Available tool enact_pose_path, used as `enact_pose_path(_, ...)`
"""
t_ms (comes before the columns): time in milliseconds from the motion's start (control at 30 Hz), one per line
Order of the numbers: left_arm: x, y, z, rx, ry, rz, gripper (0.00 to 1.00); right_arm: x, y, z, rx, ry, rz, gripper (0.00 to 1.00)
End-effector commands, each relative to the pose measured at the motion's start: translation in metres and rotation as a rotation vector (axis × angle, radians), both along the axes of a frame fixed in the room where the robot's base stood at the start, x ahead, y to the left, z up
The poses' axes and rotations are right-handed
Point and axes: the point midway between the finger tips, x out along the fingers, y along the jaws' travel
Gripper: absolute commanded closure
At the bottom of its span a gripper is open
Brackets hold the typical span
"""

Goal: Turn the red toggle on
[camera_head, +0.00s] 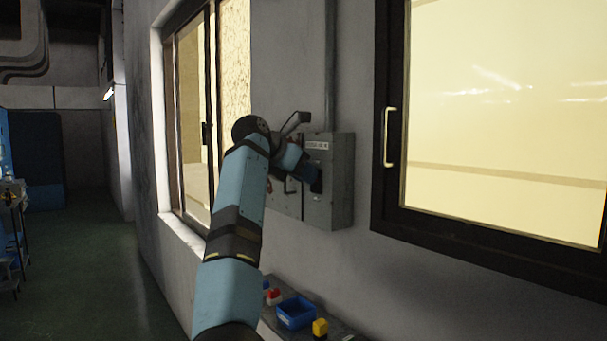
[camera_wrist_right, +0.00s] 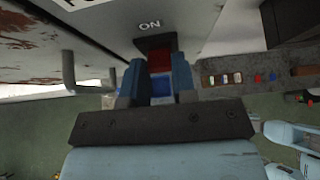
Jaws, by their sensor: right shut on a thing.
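The grey wall box (camera_head: 342,200) is mounted between two windows. My right arm reaches up to its front, and my right gripper (camera_head: 314,180) is at the dark switch area; the arm and gripper hide the toggle there. In the right wrist view, the red toggle (camera_wrist_right: 159,62) sits in a dark mount beside the "ON" label (camera_wrist_right: 150,24). The two blue fingers of my right gripper (camera_wrist_right: 154,80) are shut on it, one on each side. A blue patch also shows between the fingers. My left gripper is in neither view.
Below the box, a ledge or bench holds a blue tray (camera_head: 296,315), a yellow block (camera_head: 320,327) and a red-topped item (camera_head: 273,294). A bent handle (camera_wrist_right: 68,70) stands out near the gripper. The right window (camera_head: 383,205) has a dark frame. Open floor lies left.

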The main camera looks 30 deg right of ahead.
Motion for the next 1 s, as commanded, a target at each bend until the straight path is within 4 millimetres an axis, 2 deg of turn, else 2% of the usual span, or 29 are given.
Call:
enact_pose_path(67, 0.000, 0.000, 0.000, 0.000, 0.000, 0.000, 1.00, 0.000, 0.000, 0.000, 0.001, 0.000, 0.000, 0.98)
enact_pose_path(100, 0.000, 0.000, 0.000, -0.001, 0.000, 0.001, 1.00, 0.000, 0.000, 0.000, 0.000, 0.000, 0.000, 0.68)
enact_pose_path(200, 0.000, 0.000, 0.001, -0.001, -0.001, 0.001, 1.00, 0.000, 0.000, 0.000, 0.000, 0.000, 0.000, 0.49)
enact_pose_path(567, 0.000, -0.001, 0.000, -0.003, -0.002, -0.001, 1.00, 0.000, 0.005, 0.003, -0.001, -0.001, 0.002, 0.49)
enact_pose_path(667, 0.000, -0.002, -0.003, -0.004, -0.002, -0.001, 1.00, -0.001, 0.016, 0.010, -0.001, -0.003, 0.003, 0.49)
enact_pose_path(1000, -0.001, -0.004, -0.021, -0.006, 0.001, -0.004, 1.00, -0.006, 0.078, 0.052, -0.003, -0.001, 0.002, 0.49)
